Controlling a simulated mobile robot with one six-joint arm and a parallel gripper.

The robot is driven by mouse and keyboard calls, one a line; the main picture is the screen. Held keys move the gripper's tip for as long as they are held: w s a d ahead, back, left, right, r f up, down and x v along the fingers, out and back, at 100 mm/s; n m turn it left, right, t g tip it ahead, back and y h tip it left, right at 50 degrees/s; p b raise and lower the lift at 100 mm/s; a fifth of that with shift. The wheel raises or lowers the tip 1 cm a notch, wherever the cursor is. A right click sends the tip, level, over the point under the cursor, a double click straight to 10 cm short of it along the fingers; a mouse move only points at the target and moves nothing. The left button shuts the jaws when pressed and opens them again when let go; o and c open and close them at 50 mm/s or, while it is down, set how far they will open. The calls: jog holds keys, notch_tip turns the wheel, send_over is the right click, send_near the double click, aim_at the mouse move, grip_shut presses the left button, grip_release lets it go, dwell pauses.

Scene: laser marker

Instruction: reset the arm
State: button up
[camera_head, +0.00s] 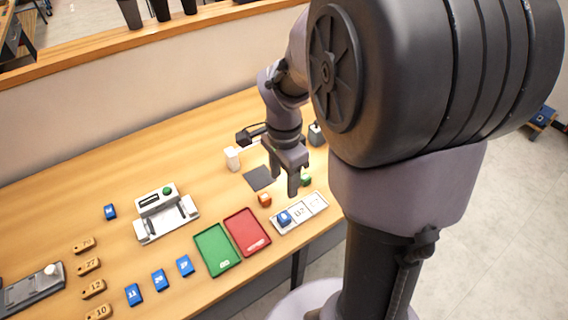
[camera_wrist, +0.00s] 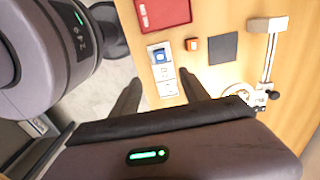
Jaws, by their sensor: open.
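My gripper (camera_head: 294,186) hangs from my arm above the right part of the wooden table in the head view, pointing down. It is over the area between a dark square mat and a white slotted strip. In the wrist view my gripper (camera_wrist: 158,90) shows two dark fingers spread well apart, with nothing between them. It is open and empty. My arm's large upper link covers the right part of the head view and hides what is behind it.
The white strip (camera_head: 288,222) holds a blue block (camera_head: 284,217). A white device (camera_head: 165,214) stands left. The table's back left is clear.

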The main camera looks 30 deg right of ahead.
notch_tip(320, 180, up, 2)
dwell(0.5)
